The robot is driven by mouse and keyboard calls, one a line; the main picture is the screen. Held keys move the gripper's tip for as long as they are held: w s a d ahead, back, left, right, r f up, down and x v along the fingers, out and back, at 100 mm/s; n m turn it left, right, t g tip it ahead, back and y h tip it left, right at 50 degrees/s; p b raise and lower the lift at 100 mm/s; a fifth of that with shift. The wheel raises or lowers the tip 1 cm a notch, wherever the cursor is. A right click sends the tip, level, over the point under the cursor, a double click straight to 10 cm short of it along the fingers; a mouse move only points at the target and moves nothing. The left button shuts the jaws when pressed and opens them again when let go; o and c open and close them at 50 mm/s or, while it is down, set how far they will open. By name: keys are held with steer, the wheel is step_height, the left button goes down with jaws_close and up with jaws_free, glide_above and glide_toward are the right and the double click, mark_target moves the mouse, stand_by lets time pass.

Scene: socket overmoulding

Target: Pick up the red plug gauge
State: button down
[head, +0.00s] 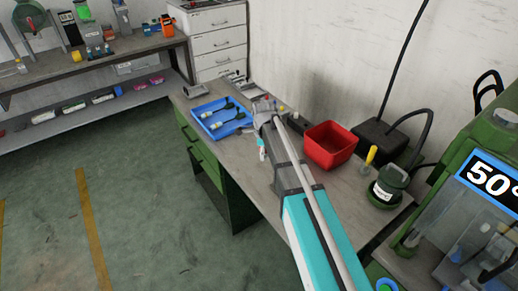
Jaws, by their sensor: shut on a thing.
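My arm reaches from the bottom right over the workbench, and my gripper (262,113) is at its far end, low over the bench behind the blue tray's right side. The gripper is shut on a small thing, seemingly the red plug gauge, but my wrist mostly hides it. Small red and yellow spots show beside the fingers; they are too small to tell apart. Whether the held thing touches the bench cannot be seen.
A blue tray (206,109) with dark-handled tools lies left of my gripper. The wall is close behind. Bare bench lies in front.

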steer(key=s+d+r+p, duration=0.1)
steer(key=s+r+p, duration=0.3)
steer(key=s, duration=0.5)
steer(key=shift+s+d+r, duration=0.15)
steer(key=shift+s+r, duration=0.25)
steer(key=shift+r, duration=0.1)
steer(key=shift+s, duration=0.1)
